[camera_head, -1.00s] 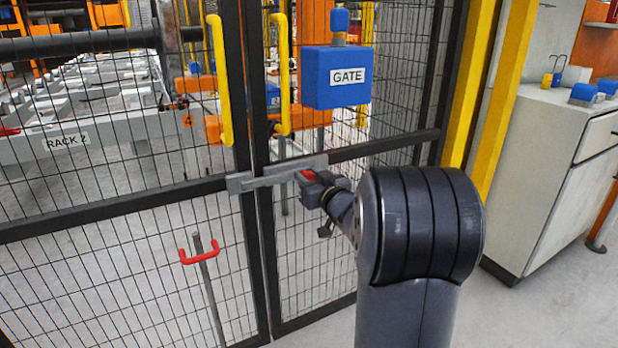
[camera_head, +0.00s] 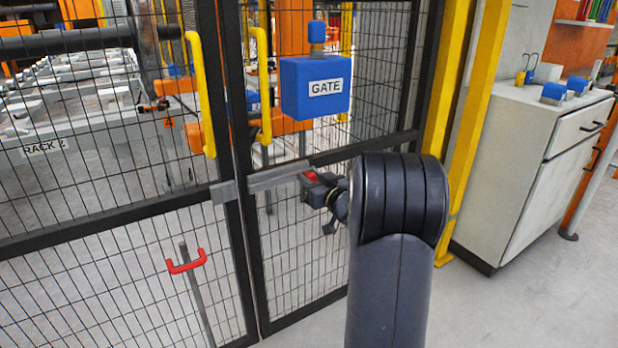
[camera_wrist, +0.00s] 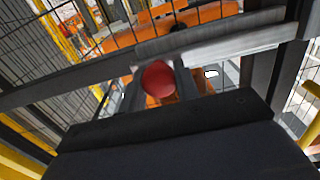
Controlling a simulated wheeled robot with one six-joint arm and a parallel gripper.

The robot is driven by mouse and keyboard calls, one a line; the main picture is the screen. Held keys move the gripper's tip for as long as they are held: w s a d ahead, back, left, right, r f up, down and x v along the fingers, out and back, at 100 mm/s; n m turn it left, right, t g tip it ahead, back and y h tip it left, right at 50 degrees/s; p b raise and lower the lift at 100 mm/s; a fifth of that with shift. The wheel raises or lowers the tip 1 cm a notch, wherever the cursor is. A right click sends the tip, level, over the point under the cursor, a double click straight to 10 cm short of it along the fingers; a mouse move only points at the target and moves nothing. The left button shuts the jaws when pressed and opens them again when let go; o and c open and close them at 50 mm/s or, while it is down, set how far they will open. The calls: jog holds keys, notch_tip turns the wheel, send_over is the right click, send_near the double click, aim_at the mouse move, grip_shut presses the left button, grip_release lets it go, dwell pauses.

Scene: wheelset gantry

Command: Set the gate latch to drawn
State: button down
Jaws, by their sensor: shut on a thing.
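The gate latch (camera_head: 276,177) is a grey sliding bar and housing on the right gate leaf's dark frame, below the blue GATE box. A grey keeper (camera_head: 223,192) sits on the left leaf. The bar's end lies back at the right leaf's edge, with a dark gap showing before the keeper. My gripper (camera_head: 312,180) is shut on the latch's red knob (camera_wrist: 158,78), at the right end of the latch. The knob shows between the two fingers in the wrist view. The fingers partly hide the knob in the head view.
Yellow handles (camera_head: 200,95) stand on both leaves above the latch. A red-handled post (camera_head: 187,262) is at lower left. The blue GATE box (camera_head: 315,86) is above my gripper. A grey cabinet (camera_head: 530,170) stands at right, with clear floor before it.

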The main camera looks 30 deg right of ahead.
jog(key=c, duration=1.1)
grip_release()
jog(key=shift+d, duration=0.3)
jog(key=s+p, duration=0.2)
jog(key=s, duration=0.9)
jog(key=shift+d, duration=0.15)
jog(key=shift+w, duration=0.15)
jog(key=w, duration=0.3)
jog(key=w+b, duration=0.1)
jog(key=w, duration=0.3)
jog(key=w+b, duration=0.1)
jog(key=w, duration=0.2)
jog(key=shift+w+a, duration=0.15)
jog(key=shift+a, duration=0.1)
jog(key=shift+w+a, duration=0.1)
jog(key=shift+w, duration=0.2)
jog(key=shift+s+a+b, duration=0.1)
jog(key=shift+a+b, duration=0.2)
jog(key=shift+b, duration=0.05)
